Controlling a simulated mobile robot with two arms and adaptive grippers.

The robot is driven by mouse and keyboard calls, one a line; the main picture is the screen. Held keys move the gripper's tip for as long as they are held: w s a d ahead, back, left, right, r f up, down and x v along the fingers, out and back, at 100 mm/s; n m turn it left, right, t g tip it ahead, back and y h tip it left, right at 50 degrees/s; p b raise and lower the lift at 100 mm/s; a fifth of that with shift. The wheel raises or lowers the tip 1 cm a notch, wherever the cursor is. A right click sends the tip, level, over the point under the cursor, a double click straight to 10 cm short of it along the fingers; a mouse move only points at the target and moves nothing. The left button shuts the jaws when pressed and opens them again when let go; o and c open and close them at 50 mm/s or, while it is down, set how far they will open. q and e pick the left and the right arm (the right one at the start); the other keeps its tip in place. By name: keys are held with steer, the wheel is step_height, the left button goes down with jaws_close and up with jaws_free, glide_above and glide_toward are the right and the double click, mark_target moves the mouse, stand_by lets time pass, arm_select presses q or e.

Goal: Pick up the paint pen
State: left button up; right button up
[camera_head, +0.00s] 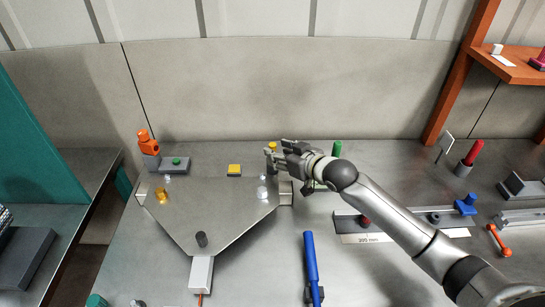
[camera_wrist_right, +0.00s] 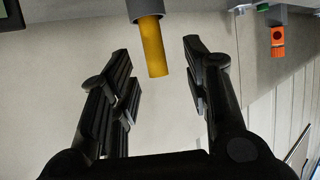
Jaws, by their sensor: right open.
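What looks like the paint pen, a yellow cylinder (camera_wrist_right: 153,48) standing out of a grey holder (camera_wrist_right: 146,8), shows upside down at the top middle of the right wrist view. In the head view its yellow top (camera_head: 272,146) shows just beyond the fingertips, partly covered by them. My right gripper (camera_head: 279,153) reaches in from the right, nearly level. In the right wrist view its fingers (camera_wrist_right: 156,52) are spread wide, with the pen's end between the tips and clear space on both sides. My left gripper is not in view.
A grey plate (camera_head: 215,205) with small posts lies left of the gripper. A green cylinder (camera_head: 337,148) stands close behind my right wrist. A red cylinder (camera_head: 473,152) stands in a grey holder farther right. A blue-handled tool (camera_head: 311,258) lies in front. The back wall (camera_head: 270,90) is close behind.

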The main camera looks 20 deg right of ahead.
steer(key=shift+d+f+x, duration=0.1)
steer(key=shift+f+x, duration=0.05)
steer(key=shift+x, duration=1.1)
steer(key=shift+d+f+x, duration=0.1)
steer(key=shift+d+x, duration=0.05)
steer(key=shift+x, duration=1.1)
steer(key=c, duration=1)
